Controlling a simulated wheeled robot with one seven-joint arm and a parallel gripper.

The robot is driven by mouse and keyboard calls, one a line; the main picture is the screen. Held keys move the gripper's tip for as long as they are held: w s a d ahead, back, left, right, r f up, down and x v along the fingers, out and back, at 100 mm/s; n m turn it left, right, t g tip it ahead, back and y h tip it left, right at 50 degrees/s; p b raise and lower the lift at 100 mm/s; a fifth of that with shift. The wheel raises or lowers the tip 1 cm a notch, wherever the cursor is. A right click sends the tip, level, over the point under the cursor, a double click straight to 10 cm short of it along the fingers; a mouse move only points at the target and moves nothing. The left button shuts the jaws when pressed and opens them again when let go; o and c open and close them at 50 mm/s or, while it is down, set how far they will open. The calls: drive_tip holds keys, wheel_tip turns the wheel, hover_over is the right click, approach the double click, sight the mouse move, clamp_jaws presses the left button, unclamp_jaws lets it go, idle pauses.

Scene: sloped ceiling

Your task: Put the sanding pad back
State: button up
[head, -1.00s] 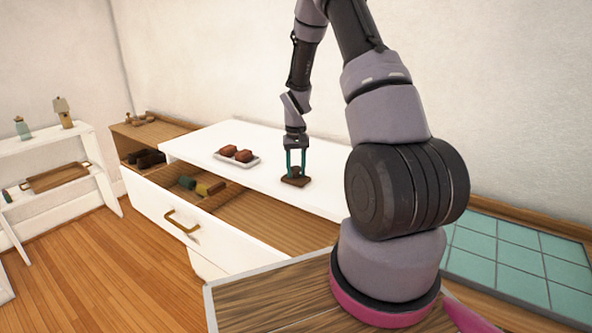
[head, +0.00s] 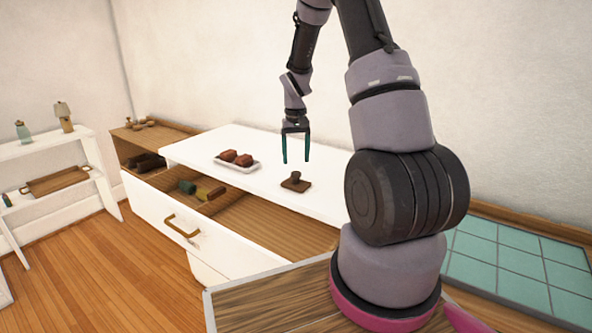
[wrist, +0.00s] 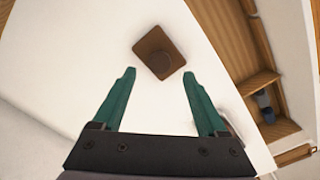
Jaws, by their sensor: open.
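The sanding pad, a brown square plate with a round knob on top (head: 296,182), lies on the white tabletop near its front edge, above the open drawer. It also shows in the wrist view (wrist: 160,55), knob up, just beyond my fingertips. My gripper (head: 296,161) is open and empty, with its teal fingers above the tabletop and apart from the pad.
The white drawer (head: 222,214) stands open and holds several coloured blocks (head: 202,190) at its left end. A white tray (head: 238,167) with brown blocks sits on the tabletop left of my gripper. A white shelf (head: 45,150) stands at the far left.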

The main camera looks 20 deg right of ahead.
wheel_tip(320, 180, up, 5)
wheel_tip(320, 180, up, 17)
drive_tip(key=m+t, duration=0.1)
drive_tip(key=t, duration=0.2)
hover_over(296, 173)
drive_tip(key=s+a, duration=0.5)
drive_tip(key=s, duration=0.5)
drive_tip(key=s+a+r+t+y, duration=0.1)
drive_tip(key=s+r, duration=0.3)
drive_tip(key=s, duration=0.4)
drive_tip(key=s+a+r+m+t+y, duration=0.1)
drive_tip(key=s+a+r+t, duration=0.2)
drive_tip(key=s, duration=0.6)
drive_tip(key=shift+s+a+r, duration=0.15)
drive_tip(key=shift+s+r, duration=0.15)
drive_tip(key=shift+r, duration=0.4)
